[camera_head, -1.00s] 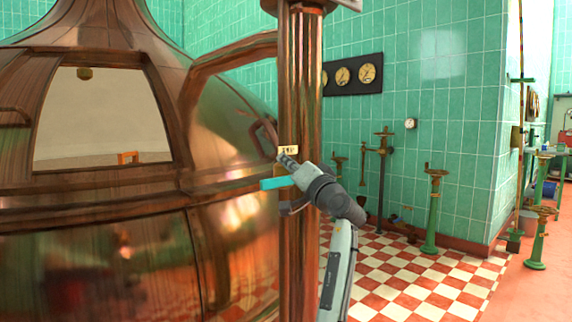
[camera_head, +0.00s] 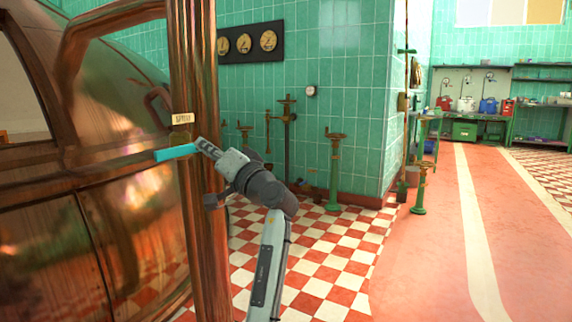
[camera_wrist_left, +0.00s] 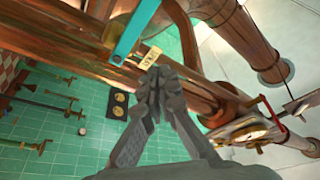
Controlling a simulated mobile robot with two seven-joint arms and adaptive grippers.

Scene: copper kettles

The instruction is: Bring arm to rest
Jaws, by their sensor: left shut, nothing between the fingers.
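My left gripper (camera_head: 203,145) is shut and empty. In the head view it is in front of the copper column, at the right end of the teal handle (camera_head: 175,152). I cannot tell whether they touch. In the left wrist view my gripper's fingers (camera_wrist_left: 160,78) are together, with the teal handle (camera_wrist_left: 137,28) beyond them at the top and apart from them in the picture. A small yellowish label plate (camera_head: 182,118) is on the column; it also shows in the wrist view (camera_wrist_left: 151,57). My right gripper is not in view.
The copper column (camera_head: 195,60) and big copper kettle (camera_head: 120,220) stand at the left. Green valve stands (camera_head: 335,170) rise from the checkered floor near the tiled wall. An open reddish floor (camera_head: 430,270) lies at the right, with a green workbench (camera_head: 465,115) at the back.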

